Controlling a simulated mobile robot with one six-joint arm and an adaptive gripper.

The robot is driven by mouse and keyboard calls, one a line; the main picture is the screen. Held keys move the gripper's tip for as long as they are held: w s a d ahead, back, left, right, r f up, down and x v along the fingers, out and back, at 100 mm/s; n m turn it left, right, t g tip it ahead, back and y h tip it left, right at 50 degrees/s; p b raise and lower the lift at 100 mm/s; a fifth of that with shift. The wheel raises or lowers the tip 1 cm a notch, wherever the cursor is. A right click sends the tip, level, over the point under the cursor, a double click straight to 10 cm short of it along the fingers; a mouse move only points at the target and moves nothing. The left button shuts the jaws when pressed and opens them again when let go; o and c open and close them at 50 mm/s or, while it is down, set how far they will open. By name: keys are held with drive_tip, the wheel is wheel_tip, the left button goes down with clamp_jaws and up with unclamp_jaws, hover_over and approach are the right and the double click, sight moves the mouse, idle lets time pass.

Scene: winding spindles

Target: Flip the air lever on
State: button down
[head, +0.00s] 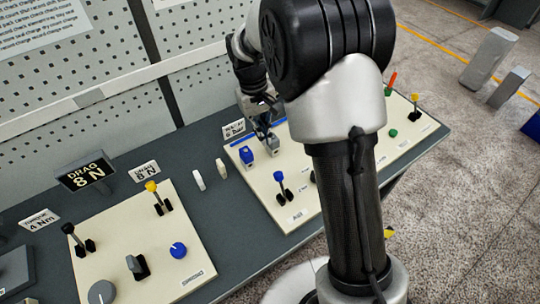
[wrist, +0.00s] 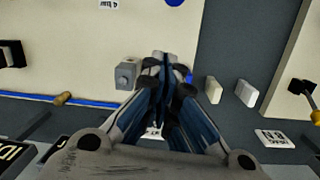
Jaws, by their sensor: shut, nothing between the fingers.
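A lever with a blue tip (head: 281,184) stands on two black blocks on the cream panel to the right of centre, in the head view. A small label (head: 298,215) in front of it is too blurred to read surely, so I cannot confirm which lever is the air lever. My gripper (head: 270,146) is above the back part of this panel, behind the blue-tipped lever and apart from it. In the wrist view my gripper (wrist: 162,62) has its fingers together, with nothing visible between them. A grey block (wrist: 125,75) is just left of the fingertips.
A blue knob (head: 246,155) is close left of my gripper. A sign reading 6 bar (head: 234,130) stands behind. Two pale blocks (head: 198,180) lie between the panels. My arm hides part of the right panel.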

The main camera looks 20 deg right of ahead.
drive_tip(key=shift+f, duration=0.1)
drive_tip(key=b, duration=0.4)
hover_over(268, 172)
wheel_tip(268, 172, down, 10)
drive_tip(key=shift+w+f, duration=0.1)
drive_tip(key=s+r, duration=0.2)
drive_tip(key=s, duration=0.1)
drive_tip(key=shift+d, duration=0.15)
drive_tip(key=shift+s+r, duration=0.1)
drive_tip(key=shift+s, duration=0.1)
drive_tip(key=shift+d, duration=0.1)
